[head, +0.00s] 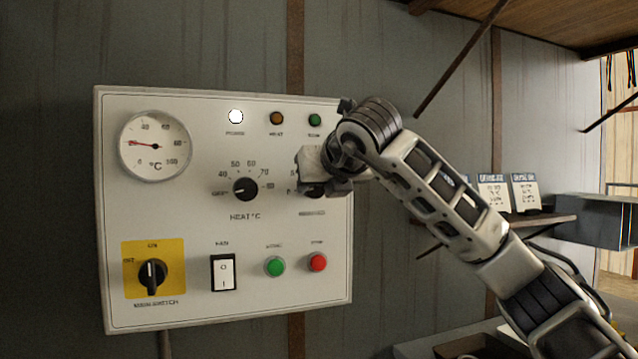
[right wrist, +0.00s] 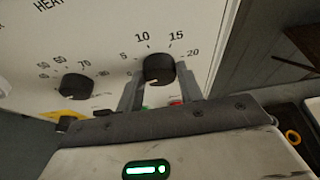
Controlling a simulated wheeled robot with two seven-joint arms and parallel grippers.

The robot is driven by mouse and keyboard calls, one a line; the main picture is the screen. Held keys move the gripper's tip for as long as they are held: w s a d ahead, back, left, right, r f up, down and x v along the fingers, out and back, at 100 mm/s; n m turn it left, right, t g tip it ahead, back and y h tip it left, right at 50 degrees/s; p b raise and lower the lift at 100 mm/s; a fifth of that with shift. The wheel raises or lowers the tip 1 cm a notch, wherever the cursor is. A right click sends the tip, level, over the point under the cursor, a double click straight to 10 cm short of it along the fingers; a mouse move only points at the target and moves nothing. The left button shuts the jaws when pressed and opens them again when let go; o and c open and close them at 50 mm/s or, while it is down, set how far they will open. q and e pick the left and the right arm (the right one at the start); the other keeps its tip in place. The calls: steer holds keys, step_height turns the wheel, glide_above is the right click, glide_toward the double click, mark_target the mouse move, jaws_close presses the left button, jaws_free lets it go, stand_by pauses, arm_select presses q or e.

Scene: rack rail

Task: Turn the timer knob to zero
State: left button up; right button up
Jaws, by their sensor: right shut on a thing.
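The timer knob (right wrist: 158,69) is a black round knob with a scale of 5, 10, 15 and 20 around it, at the right of a white control panel (head: 200,317). My right gripper (right wrist: 158,84) is shut on it, one finger on each side. Any pointer mark is too small to read surely, and the zero end of the scale is hidden by a finger. In the head view my right gripper (head: 320,186) covers the knob and part of its scale. My left gripper is not in view.
Left of the timer is the black heat knob (head: 245,188). Below are a green button (head: 275,267), a red button (head: 317,263), a white rocker switch (head: 223,273) and a rotary switch on a yellow plate (head: 133,284). A shelf (head: 540,222) with cards stands at right.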

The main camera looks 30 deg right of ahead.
steer(key=o, duration=1)
steer(key=shift+s, duration=0.1)
steer(key=b+v, duration=0.2)
steer(key=v, duration=1.4)
steer(key=shift+f+b, duration=0.1)
steer(key=shift+b, duration=0.3)
